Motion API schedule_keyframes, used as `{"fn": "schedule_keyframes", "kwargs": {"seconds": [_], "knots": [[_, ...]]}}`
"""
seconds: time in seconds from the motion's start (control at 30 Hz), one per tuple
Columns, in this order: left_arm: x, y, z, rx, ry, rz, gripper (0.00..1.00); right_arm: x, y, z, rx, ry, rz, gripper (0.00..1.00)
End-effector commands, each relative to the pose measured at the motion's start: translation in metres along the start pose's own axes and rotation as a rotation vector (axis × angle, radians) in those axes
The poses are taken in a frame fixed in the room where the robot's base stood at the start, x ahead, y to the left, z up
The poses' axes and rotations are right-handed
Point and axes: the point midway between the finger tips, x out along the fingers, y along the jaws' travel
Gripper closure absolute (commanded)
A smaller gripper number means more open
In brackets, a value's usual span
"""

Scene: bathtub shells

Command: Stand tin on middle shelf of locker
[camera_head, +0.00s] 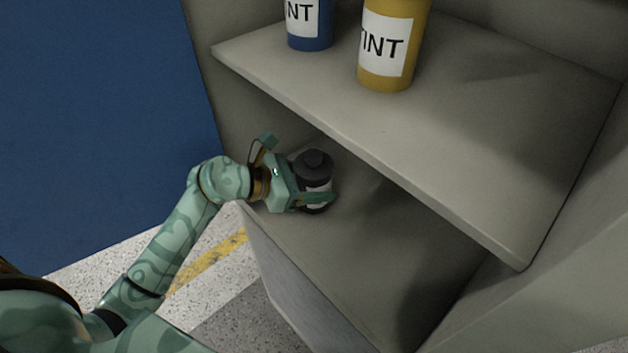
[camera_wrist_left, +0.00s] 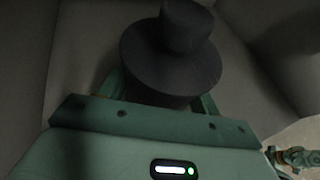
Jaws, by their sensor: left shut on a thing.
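A dark grey tin (camera_head: 314,168) with a knob-like lid and a pale label stands upright at the left front of the locker's lower visible shelf (camera_head: 345,270). My left gripper (camera_head: 312,196) is shut on the tin, with a finger across its label side. In the left wrist view the tin's dark round top (camera_wrist_left: 172,62) fills the middle, between the fingers. The tin's base is partly hidden by the gripper, so I cannot tell whether it touches the shelf.
The shelf above (camera_head: 470,130) overhangs the tin's area and carries a blue tin (camera_head: 310,40) and a yellow tin (camera_head: 385,75). The shelf with the grey tin is otherwise clear to the right. A blue panel (camera_head: 100,110) stands at the left.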

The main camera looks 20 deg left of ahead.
Motion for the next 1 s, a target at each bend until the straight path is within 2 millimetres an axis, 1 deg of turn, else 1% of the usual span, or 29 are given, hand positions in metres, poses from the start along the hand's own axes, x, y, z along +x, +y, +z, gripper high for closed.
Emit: {"fn": "schedule_keyframes", "kwargs": {"seconds": [0.1,0.13,0.17,0.2,0.47,0.57,0.67,0.9,1.0], "knots": [[0.001,0.0,-0.001,0.002,-0.004,0.001,0.9,0.001,-0.002,0.0,0.001,0.0,-0.002,1.0],[0.001,0.0,-0.003,0.0,0.0,0.0,0.34,0.001,-0.002,-0.001,0.001,0.0,-0.003,1.0],[0.001,0.0,-0.002,0.0,0.0,0.0,0.26,0.001,-0.002,-0.001,0.001,0.001,-0.003,1.0],[0.001,0.0,-0.002,0.0,0.0,0.0,0.15,0.001,-0.003,-0.001,0.001,0.001,-0.003,1.0],[0.001,0.0,-0.002,0.0,0.0,0.0,0.15,0.001,-0.003,-0.001,0.0,0.002,-0.003,1.0],[-0.003,0.0,0.001,0.001,0.001,0.001,0.15,-0.001,-0.002,-0.002,0.0,0.004,-0.003,1.0],[-0.019,0.001,0.001,0.002,0.003,0.002,0.15,-0.005,-0.002,-0.004,0.0,0.007,-0.001,1.0],[-0.076,0.0,0.001,0.002,0.005,0.0,0.15,-0.016,0.0,-0.007,0.0,0.017,0.003,1.0],[-0.096,0.0,0.001,0.001,0.004,0.001,0.15,-0.019,0.001,-0.008,0.0,0.019,0.004,1.0]]}}
